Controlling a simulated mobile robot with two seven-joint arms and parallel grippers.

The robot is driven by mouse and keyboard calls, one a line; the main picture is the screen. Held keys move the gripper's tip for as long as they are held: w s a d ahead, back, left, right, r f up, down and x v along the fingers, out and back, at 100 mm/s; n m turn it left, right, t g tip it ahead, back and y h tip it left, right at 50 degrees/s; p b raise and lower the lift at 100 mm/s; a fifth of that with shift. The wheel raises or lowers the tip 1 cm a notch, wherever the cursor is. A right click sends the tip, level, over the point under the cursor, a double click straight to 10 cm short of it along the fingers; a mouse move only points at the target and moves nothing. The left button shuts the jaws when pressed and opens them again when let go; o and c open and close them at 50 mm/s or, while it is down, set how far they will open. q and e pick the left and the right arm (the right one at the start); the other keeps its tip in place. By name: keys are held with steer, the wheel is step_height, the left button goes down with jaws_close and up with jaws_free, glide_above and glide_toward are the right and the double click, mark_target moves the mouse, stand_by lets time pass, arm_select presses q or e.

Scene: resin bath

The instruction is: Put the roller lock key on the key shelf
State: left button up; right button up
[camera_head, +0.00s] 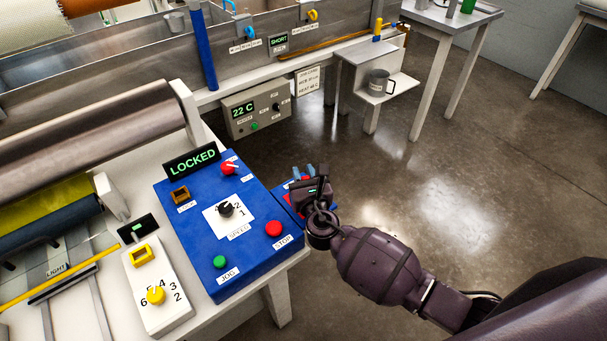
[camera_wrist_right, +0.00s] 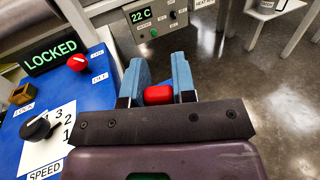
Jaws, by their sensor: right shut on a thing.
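My right gripper (camera_head: 304,172) is shut on a red block-like piece, which I take to be the roller lock key (camera_wrist_right: 158,95). It sits between the two blue finger pads in the right wrist view. The gripper is at the right edge of the blue control panel (camera_head: 198,245). A small blue ledge (camera_head: 286,196) sticks out there, partly hidden by the gripper; it may be the key shelf, but I cannot read a label. I cannot tell whether the key touches it. My left gripper is not in view.
The panel carries a lit LOCKED sign (camera_head: 192,161), a brown lock socket (camera_head: 180,195), a red knob (camera_head: 229,168), a black speed knob (camera_head: 226,209), a red stop button (camera_head: 274,229) and a green jog button (camera_head: 219,262). Open floor lies to the right.

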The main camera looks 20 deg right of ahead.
steer(key=shift+f, duration=0.15)
steer(key=o, duration=0.9)
steer(key=shift+r, duration=0.2)
steer(key=shift+d+f, duration=0.1)
